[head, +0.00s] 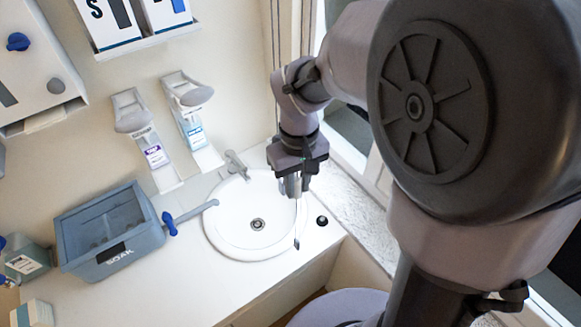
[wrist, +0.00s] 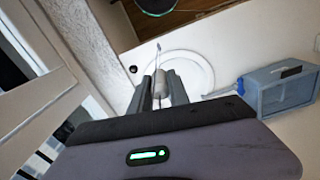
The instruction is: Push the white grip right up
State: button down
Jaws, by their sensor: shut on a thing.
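My gripper (head: 294,192) is over the right part of the round white basin, pointing down. In the wrist view its two fingers (wrist: 159,82) are closed on a pale, whitish rounded piece, which looks like the white grip (wrist: 161,90). A thin rod (head: 298,226) with a small darker tip runs down from the fingers in the head view. The rod also shows beyond the fingertips in the wrist view (wrist: 158,50). In the head view the fingers hide most of the grip.
The basin (head: 222,239) has a tap (head: 236,165) behind it. A small black knob (head: 322,221) stands at its right. Two dispensers hang on the wall. The window side is close on the right.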

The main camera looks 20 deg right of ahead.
aim_at(297, 178)
jog(key=shift+r, duration=0.2)
jog(key=c, duration=1.2)
grip_release()
jog(key=shift+c, duration=0.2)
notch_tip(297, 178, up, 17)
jog(key=p, duration=0.3)
jog(key=shift+r, duration=0.2)
